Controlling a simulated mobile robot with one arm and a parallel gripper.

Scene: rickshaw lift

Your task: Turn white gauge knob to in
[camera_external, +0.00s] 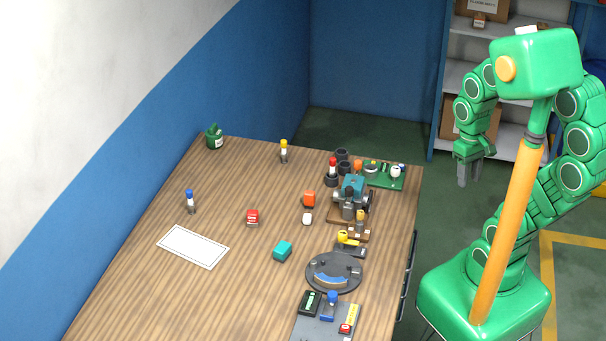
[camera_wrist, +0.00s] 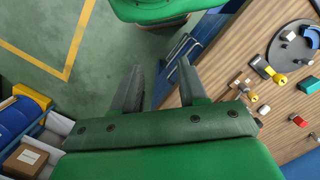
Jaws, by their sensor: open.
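A small white rounded knob (camera_external: 396,171) sits on a green board (camera_external: 399,184) at the table's far right corner. A round gauge-like piece (camera_external: 371,168) is beside it on the same board. The knob's setting and any "in" mark are too small to read. My gripper (camera_external: 469,178) hangs to the right of the table, beyond its edge and apart from the board. In the wrist view my gripper (camera_wrist: 160,66) is open, with nothing between its fingers. I cannot make out the green board in the wrist view.
The wooden table (camera_external: 130,285) holds a teal machine (camera_external: 352,188), dark cups (camera_external: 342,155) and a dark round plate (camera_external: 346,285) near the right edge. A blue shelf unit (camera_external: 437,90) with boxes stands behind my gripper. The table's left half is mostly clear.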

